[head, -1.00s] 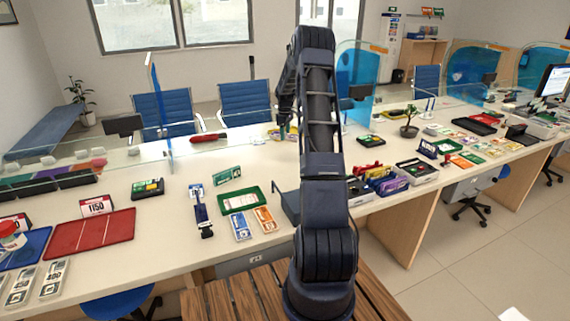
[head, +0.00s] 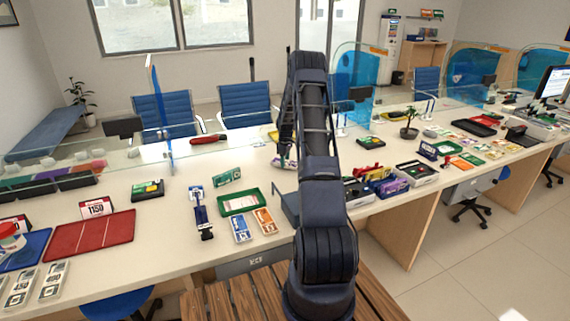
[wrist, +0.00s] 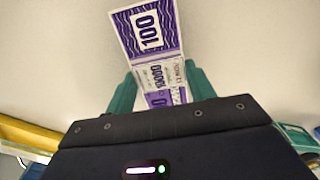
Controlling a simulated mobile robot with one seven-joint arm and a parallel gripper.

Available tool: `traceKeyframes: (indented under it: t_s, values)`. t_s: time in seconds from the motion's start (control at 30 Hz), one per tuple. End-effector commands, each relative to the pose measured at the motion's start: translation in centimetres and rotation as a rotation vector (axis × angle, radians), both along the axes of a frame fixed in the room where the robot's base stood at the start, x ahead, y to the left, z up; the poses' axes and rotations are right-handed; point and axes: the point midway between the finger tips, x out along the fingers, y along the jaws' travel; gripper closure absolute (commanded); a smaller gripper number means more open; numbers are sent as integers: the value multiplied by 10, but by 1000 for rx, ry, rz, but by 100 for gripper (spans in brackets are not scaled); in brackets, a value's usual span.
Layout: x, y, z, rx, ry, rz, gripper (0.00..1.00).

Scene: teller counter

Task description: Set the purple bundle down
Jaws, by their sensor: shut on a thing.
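The purple bundle (wrist: 149,32) is a slim pack of purple and white notes marked 100, with a white band. In the wrist view it stands between the two green fingers of my gripper (wrist: 162,88), which is shut on it. Its far end sticks out past the fingertips over the pale counter top. In the head view my gripper (head: 284,158) is low over the counter (head: 255,160), beyond the green tray. The bundle is small there and partly hidden by the arm; I cannot tell whether it touches the counter.
A green tray (head: 240,212) lies nearer me, with blue and orange packs (head: 265,221) in front. A yellow item (head: 274,135) lies behind my gripper. A red item (head: 208,139) is at the back left. Boxes with purple and red items (head: 392,187) stand to the right.

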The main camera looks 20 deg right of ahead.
Motion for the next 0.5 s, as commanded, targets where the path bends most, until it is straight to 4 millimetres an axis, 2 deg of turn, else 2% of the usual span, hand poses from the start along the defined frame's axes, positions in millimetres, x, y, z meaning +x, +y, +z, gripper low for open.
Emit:
traceKeyframes:
  t_s: [0.13,0.5]
  values:
    - [0,0,-15,1,1,0,70]
    - [0,0,-19,0,0,0,70]
